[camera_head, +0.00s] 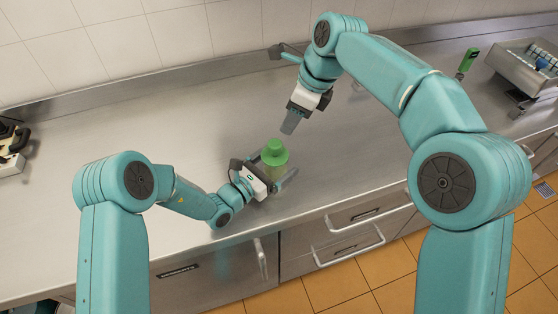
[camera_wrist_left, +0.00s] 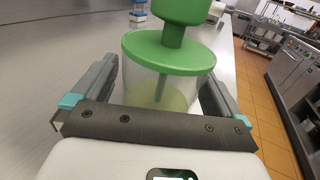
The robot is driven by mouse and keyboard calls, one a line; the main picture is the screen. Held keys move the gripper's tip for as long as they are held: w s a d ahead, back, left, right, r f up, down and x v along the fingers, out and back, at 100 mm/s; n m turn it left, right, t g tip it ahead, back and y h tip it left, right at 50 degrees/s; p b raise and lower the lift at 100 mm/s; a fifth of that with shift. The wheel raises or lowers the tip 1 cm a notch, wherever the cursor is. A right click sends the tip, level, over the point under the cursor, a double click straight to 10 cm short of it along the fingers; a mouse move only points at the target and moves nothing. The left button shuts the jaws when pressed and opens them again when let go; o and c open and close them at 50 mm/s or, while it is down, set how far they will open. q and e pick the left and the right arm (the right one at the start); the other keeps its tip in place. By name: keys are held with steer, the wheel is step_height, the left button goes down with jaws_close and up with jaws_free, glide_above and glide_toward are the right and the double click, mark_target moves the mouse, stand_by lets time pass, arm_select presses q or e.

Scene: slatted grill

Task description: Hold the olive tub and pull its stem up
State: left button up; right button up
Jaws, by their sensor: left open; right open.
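The olive tub (camera_head: 272,172) stands upright on the steel counter near its front edge, with a green lid and a thick green stem knob (camera_head: 275,146) on top. In the left wrist view the clear tub (camera_wrist_left: 145,88) shows pale liquid and a thin green rod inside, under the green lid (camera_wrist_left: 168,52). My left gripper (camera_head: 276,180) is open, with its fingers on either side of the tub; I cannot tell whether they touch it. My right gripper (camera_head: 289,126) is open and empty, above and a little right of the stem, apart from it.
The steel counter (camera_head: 110,165) is clear around the tub. A green bottle-like item (camera_head: 468,60) and a metal container (camera_head: 520,68) stand at the far right. A dark appliance (camera_head: 12,145) is at the left edge. Drawers with handles (camera_head: 348,247) lie below the front edge.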

arm_select(q)
steer(key=shift+w+d+r, duration=0.1)
steer(key=shift+w+d, duration=0.15)
steer(key=shift+d, duration=0.15)
steer(key=shift+w, duration=0.1)
steer(key=c, duration=1.1)
